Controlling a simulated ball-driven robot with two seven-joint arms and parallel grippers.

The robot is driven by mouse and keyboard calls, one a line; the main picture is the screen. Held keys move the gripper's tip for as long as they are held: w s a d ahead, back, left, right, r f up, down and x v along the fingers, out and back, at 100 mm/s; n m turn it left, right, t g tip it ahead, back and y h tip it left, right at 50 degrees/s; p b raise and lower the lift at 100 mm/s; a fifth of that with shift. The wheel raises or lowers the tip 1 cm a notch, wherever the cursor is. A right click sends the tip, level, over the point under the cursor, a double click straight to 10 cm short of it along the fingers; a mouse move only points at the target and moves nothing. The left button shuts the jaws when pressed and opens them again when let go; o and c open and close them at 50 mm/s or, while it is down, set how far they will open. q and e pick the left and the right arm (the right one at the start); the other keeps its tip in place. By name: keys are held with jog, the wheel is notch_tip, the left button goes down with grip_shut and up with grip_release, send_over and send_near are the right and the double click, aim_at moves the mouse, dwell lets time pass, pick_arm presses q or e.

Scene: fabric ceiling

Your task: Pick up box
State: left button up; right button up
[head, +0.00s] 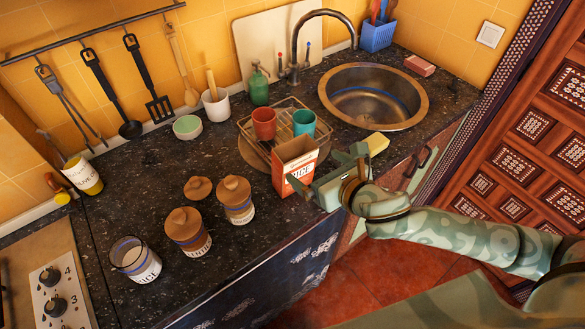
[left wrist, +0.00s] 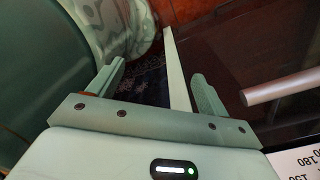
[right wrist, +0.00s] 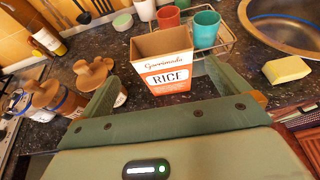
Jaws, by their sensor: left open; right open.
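The box is an orange and white rice box (head: 294,168) with an open top, standing upright on the dark counter in front of the dish rack. In the right wrist view the rice box (right wrist: 163,62) stands ahead, between the finger directions, with "RICE" facing me. My right gripper (head: 340,172) is open beside the box's right side in the head view; whether it touches cannot be told. Its fingers (right wrist: 160,85) also show spread in the right wrist view. My left gripper (left wrist: 158,85) is open and empty in the left wrist view, low beside the counter front; the head view does not show it.
Lidded jars (head: 187,228) and an open jar (head: 134,258) stand left of the box. A dish rack (head: 262,145) with red and teal cups is behind it. A yellow sponge (head: 377,143) lies near the sink (head: 373,97). Counter left of the rack is fairly clear.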

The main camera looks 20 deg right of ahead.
send_near(289, 148)
jog(key=shift+w+a+f+b, duration=0.3)
jog(key=shift+w+f, duration=0.5)
jog(key=shift+w, duration=0.1)
jog(key=x, duration=0.3)
jog(key=b+x, duration=0.1)
jog(key=x, duration=0.2)
jog(key=shift+d+r, duration=0.1)
jog(key=shift+r, duration=0.15)
jog(key=shift+c, duration=0.9)
pick_arm(q)
jog(key=shift+w+f, duration=0.25)
jog(key=shift+f, duration=0.65)
pick_arm(e)
jog(key=c, duration=1.1)
jog(key=shift+r, duration=0.1)
